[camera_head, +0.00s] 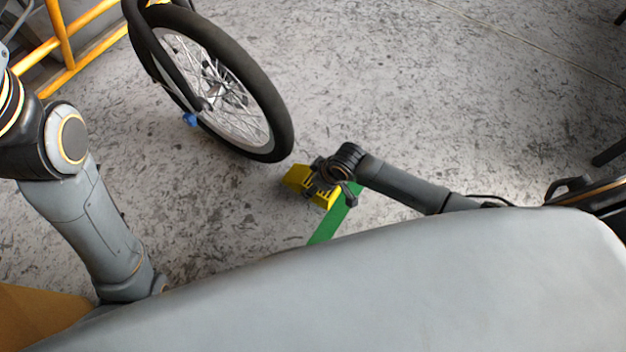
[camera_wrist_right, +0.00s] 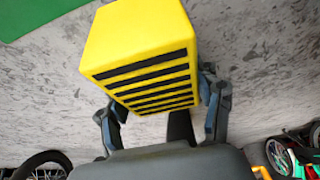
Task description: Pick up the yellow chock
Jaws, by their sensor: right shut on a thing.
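The yellow chock (camera_head: 299,180) is near the floor just below the bike's front tire in the head view. In the right wrist view the chock (camera_wrist_right: 140,45) fills the upper middle, a yellow block with black ribs on one face. My right gripper (camera_head: 325,178) is shut on it. In the right wrist view the fingers of my right gripper (camera_wrist_right: 165,110) stand on either side of the chock. I cannot tell whether the chock touches the floor. My left arm shows at the left of the head view, but its gripper is out of sight.
A bike wheel (camera_head: 268,112) with a black tire stands just above the chock in the head view. A green strip (camera_head: 330,226) lies on the floor beside my right gripper. A yellow rail (camera_head: 62,40) is at the upper left.

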